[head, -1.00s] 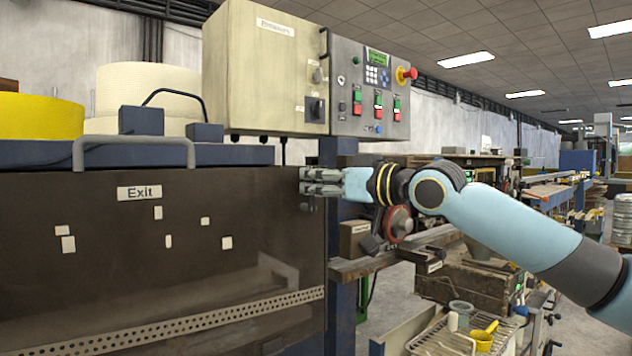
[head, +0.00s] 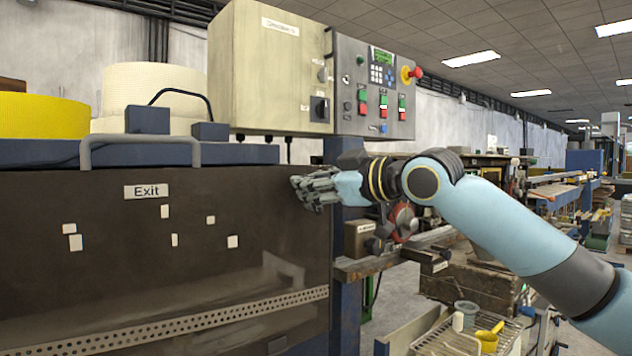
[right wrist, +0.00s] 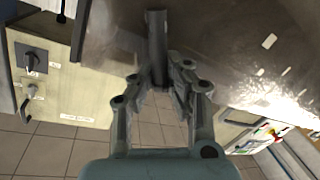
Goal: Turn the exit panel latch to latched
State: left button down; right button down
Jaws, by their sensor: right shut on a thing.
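The exit panel (head: 110,270) is a dark, glossy sheet with a white "Exit" label (head: 146,190), filling the lower left of the head view. My right gripper (head: 303,190) is at the panel's upper right edge, fingers pointing left and tilted. In the right wrist view its fingers (right wrist: 160,84) are closed on a narrow grey bar, which looks like the latch (right wrist: 156,38), in front of the panel face (right wrist: 215,45). In the head view the gripper hides the latch, so I cannot tell its exact angle. My left gripper is not in view.
A beige cabinet (head: 262,75) and a grey control box (head: 352,105) with buttons and a red knob sit above the gripper. A grey handle (head: 140,140) is on the panel's top edge.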

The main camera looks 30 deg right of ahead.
aim_at(286, 212)
jog(key=n, duration=0.1)
jog(key=a+f+n, duration=0.1)
jog(key=n, duration=0.1)
jog(key=shift+s+a+h, duration=0.1)
jog(key=shift+a+h, duration=0.1)
jog(key=shift+h, duration=0.1)
jog(key=n, duration=0.1)
jog(key=f+n, duration=0.1)
jog(key=shift+a+n+g+h+p, duration=0.3)
jog(key=shift+a, duration=0.05)
jog(key=n, duration=0.1)
jog(key=f+n, duration=0.1)
jog(key=shift+a+f+n+h, duration=0.15)
jog(key=shift+a+n+h, duration=0.15)
jog(key=shift+h, duration=0.1)
jog(key=shift+f+n+h, duration=0.4)
jog(key=shift+f+n, duration=0.15)
jog(key=shift+n, duration=0.45)
jog(key=c, duration=1.3)
grip_release()
jog(key=shift+s, duration=0.1)
